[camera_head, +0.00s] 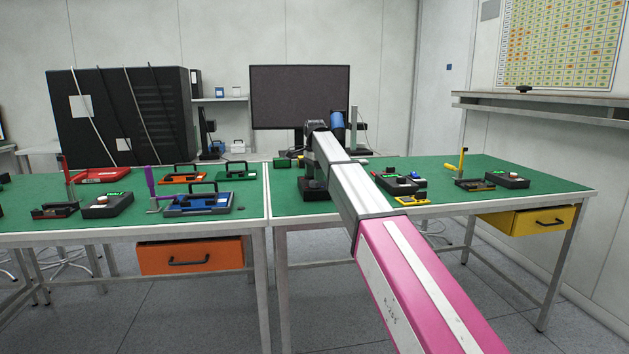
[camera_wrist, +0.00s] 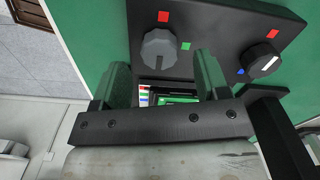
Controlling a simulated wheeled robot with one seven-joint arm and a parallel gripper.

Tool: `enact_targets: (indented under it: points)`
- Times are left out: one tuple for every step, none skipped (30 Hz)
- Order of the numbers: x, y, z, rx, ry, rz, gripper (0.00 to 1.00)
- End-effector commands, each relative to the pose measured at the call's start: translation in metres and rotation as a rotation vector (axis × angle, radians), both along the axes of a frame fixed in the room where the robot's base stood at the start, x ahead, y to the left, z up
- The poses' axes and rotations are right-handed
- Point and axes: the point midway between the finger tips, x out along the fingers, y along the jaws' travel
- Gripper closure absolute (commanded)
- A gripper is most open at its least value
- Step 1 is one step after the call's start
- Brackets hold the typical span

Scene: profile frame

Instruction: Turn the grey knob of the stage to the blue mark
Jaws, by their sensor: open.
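In the wrist view the grey knob (camera_wrist: 158,47) stands on a dark panel (camera_wrist: 215,22). A red mark (camera_wrist: 163,17) lies above it and a green mark (camera_wrist: 186,46) to its right. No blue mark shows beside this knob; the area below it is partly covered by my gripper. I cannot tell where the knob points. My gripper (camera_wrist: 161,65) is open, its two green fingers apart, the tips just below the knob, one toward each side. Nothing is between them that I can see held. In the head view my arm hides the gripper and the knob.
A black knob (camera_wrist: 262,56) with a white line sits to the right, with a red mark (camera_wrist: 272,33) and a blue mark (camera_wrist: 241,71). A small screen (camera_wrist: 175,97) shows between my fingers. Other devices (camera_head: 400,184) stand on the green table (camera_head: 460,190) near my arm.

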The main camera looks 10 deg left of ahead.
Motion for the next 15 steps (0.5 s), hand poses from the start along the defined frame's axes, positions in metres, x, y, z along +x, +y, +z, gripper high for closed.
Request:
enact_targets:
  points:
    - [0.001,0.0,0.012,0.0,-0.002,0.0,0.32]
    - [0.001,0.001,0.018,0.001,-0.002,0.0,0.32]
    - [0.001,0.001,0.026,0.001,-0.001,0.0,0.32]
    - [0.001,0.001,0.031,0.001,-0.002,0.0,0.32]
    - [0.001,0.001,0.037,0.0,-0.002,0.0,0.32]
    - [0.001,0.001,0.045,0.0,-0.002,0.0,0.32]
    - [0.001,0.001,0.05,0.001,-0.001,0.0,0.32]
    - [0.001,0.001,0.055,0.001,-0.001,0.0,0.32]
    - [0.001,0.0,0.06,0.001,-0.001,0.0,0.32]
    - [0.001,0.001,0.064,0.001,-0.001,0.0,0.32]
    - [0.001,0.001,0.068,0.001,-0.002,0.0,0.32]
    - [0.001,0.001,0.073,0.001,-0.001,0.0,0.32]
    - [0.001,0.0,0.075,0.001,-0.001,0.0,0.32]
    - [0.001,0.0,0.078,0.001,-0.001,0.0,0.32]
    - [0.0,0.0,0.08,0.0,0.0,0.0,0.32]
